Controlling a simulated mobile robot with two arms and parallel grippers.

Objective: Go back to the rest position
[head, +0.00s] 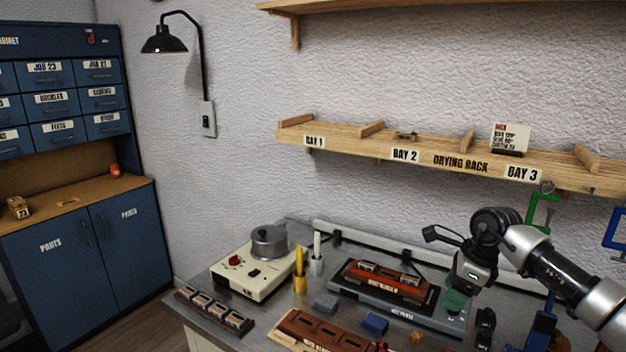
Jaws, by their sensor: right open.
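My right gripper (457,298) hangs at the end of my right arm, which reaches in from the lower right. It points down over the right part of the workbench (228,318). Its fingers are small and dark green; they look open, and I make out nothing held between them. It is at the right end of a grey tray (398,306) that carries a reddish-brown block (388,281); I cannot tell if they touch. My left gripper is out of view.
A hot plate with a metal pot (269,241) stands at the bench's back left. A parts strip (214,309), brown holder (318,333) and blue block (375,323) lie in front. The drying rack (440,156) runs above. A blue cabinet (82,240) stands left.

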